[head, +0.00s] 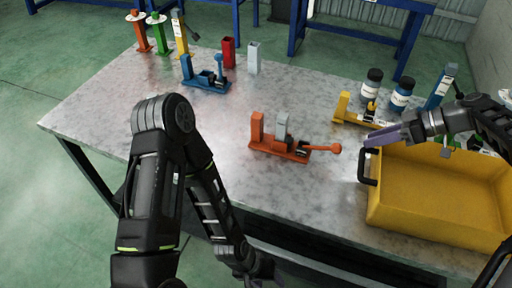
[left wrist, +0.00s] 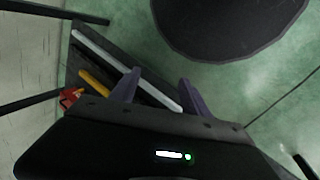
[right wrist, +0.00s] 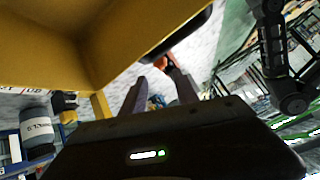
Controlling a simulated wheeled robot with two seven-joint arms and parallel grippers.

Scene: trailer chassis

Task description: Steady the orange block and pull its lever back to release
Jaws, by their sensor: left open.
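The orange block (head: 257,126) stands upright at the left end of an orange base in mid-table, with a grey block (head: 281,127) beside it. Its lever (head: 322,149) points right and ends in an orange ball. My right gripper (head: 370,137) is open and empty, to the right of the lever ball and apart from it, by the yellow bin's handle. In the right wrist view an orange part (right wrist: 163,62) shows beyond the fingers (right wrist: 158,82). My left gripper (head: 268,281) hangs low in front of the table edge; in the left wrist view it is open (left wrist: 158,80) and empty.
A yellow bin (head: 435,225) with a dark handle (head: 368,168) fills the table's right front. A yellow lever device (head: 350,110) and bottles (head: 372,88) stand behind it. A blue lever device (head: 205,80) stands at the back left. Table around the orange device is clear.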

